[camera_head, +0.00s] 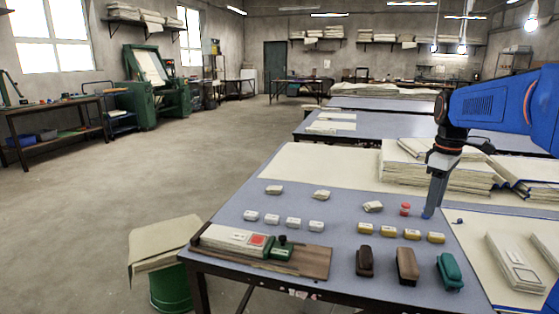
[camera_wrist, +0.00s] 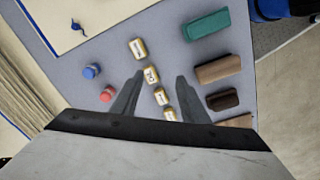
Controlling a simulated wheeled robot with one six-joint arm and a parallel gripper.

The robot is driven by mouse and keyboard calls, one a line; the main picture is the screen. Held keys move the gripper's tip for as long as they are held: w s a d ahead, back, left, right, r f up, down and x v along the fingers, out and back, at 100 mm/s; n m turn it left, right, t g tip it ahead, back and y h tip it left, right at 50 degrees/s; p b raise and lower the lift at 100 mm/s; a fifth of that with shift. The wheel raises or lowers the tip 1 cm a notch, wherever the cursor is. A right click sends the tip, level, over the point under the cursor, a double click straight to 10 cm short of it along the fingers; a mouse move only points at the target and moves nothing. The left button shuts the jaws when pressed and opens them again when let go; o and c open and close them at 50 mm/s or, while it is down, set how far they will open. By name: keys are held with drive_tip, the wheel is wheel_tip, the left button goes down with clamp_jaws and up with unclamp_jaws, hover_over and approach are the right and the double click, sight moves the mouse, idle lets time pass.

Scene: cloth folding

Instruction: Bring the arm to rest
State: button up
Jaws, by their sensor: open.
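My gripper (camera_head: 433,201) hangs from my blue arm over the right part of the grey-blue table (camera_head: 345,255), pointing down. In the wrist view its two fingers (camera_wrist: 160,82) are spread apart with nothing held between them. Several yellow labelled blocks (camera_wrist: 138,48) show in a row between and beyond the fingers. A red jar (camera_wrist: 107,92) and a blue jar (camera_wrist: 92,71) show left of the fingers. In the head view the red jar (camera_head: 405,209) stands just left of the fingertips. I cannot tell the fingertips' exact height above the table.
Dark brown (camera_head: 365,261), tan (camera_head: 407,266) and green (camera_head: 450,271) blocks line the front. Cream sheet stacks (camera_head: 440,180) lie behind my gripper. The floor to the left is open.

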drive_tip(key=s+a+f+m+t, duration=0.1)
drive_tip(key=s+a+f, duration=0.3)
drive_tip(key=s, duration=0.5)
drive_tip(key=s+a+f+m+t, duration=0.2)
drive_tip(key=s+a+f+m, duration=0.2)
drive_tip(key=s, duration=0.5)
drive_tip(key=s+a+f+m+t, duration=0.1)
drive_tip(key=s+a+f+m, duration=0.2)
drive_tip(key=s, duration=0.6)
drive_tip(key=shift+s+a+f, duration=0.2)
drive_tip(key=shift+a+f, duration=0.3)
drive_tip(key=shift+a, duration=0.75)
